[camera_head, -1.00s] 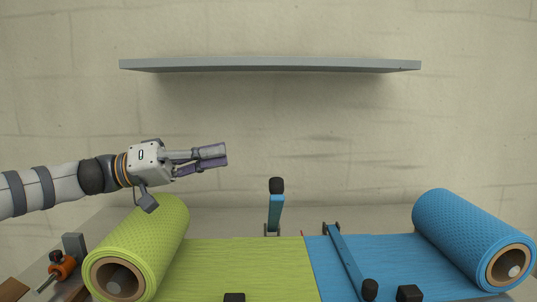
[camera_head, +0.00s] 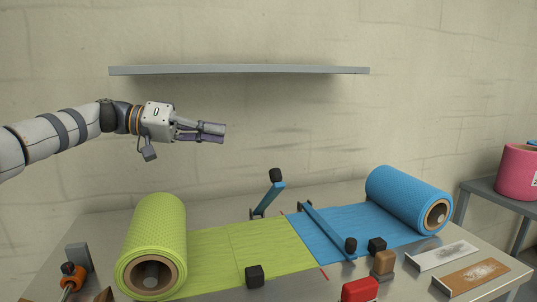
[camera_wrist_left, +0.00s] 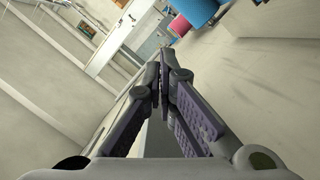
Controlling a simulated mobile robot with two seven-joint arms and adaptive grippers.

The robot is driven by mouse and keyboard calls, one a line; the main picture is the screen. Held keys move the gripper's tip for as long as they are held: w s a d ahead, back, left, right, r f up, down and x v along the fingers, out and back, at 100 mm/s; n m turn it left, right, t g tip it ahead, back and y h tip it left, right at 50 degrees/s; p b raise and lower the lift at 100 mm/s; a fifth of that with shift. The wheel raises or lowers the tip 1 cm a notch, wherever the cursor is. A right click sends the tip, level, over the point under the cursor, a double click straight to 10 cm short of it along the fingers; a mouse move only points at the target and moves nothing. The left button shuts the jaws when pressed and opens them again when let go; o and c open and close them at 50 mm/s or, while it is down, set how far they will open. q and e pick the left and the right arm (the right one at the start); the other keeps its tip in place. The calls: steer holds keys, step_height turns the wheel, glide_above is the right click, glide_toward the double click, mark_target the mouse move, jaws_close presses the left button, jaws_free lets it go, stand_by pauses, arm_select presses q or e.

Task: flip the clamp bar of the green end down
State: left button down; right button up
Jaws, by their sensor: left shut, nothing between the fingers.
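The green end is a sheet of green cloth (camera_head: 215,250) that runs from a green roll (camera_head: 158,230) on the table. Its clamp bar (camera_head: 268,198) is blue with a black knob and stands raised, tilted, at the back edge of the cloth. A black block (camera_head: 255,276) sits at the front edge of the green cloth. My left gripper (camera_head: 222,132) is shut and empty, high above the green roll and up and left of the raised bar. In the left wrist view the fingertips (camera_wrist_left: 164,72) meet with nothing between them. My right gripper is not in view.
Blue cloth (camera_head: 350,220) from a blue roll (camera_head: 405,195) meets the green cloth, with its own clamp bar (camera_head: 327,230) lying down across it. A shelf (camera_head: 240,71) hangs above. A red block (camera_head: 360,290) and an orange tool (camera_head: 72,275) lie near the front.

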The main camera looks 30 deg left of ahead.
arm_select(q)
steer(key=shift+w+f, duration=0.1)
steer(key=w+d+f, duration=0.2)
steer(key=d, duration=0.3)
steer(key=w+d+f, duration=0.2)
steer(key=d, duration=0.2)
steer(key=shift+w+d+f, duration=0.25)
steer(key=shift+d+f, duration=0.1)
